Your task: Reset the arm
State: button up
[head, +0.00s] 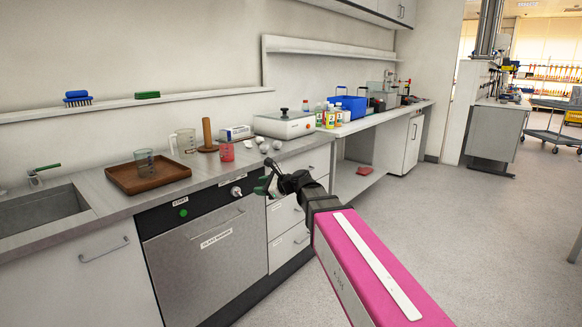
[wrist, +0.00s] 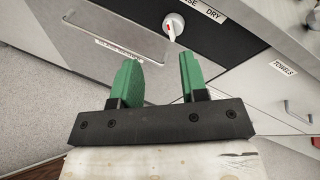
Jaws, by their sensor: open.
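My gripper (head: 268,185) is at the end of my pink arm, in front of the counter near the glass washer's right edge. In the wrist view its two green fingers (wrist: 160,80) stand apart with nothing between them. The gripper appears clear of the counter items.
The counter (head: 105,195) holds a brown tray (head: 120,184) with a beaker, a glass jug (head: 185,142), a red cup (head: 226,152) and a white scale-like device (head: 284,124).

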jog(key=s+d+f+n+g+h, duration=0.3)
jog(key=s+d+f+n+h, duration=0.3)
jog(key=d+f, duration=0.8)
jog(key=s+d+f+n+g+h, duration=0.3)
jog(key=s+d+f+n+h, duration=0.3)
jog(key=s+d+f+n, duration=0.5)
jog(key=s+d+f, duration=0.1)
jog(key=d+f, duration=0.2)
jog(key=f, duration=0.1)
jog(key=shift+d+f, duration=0.4)
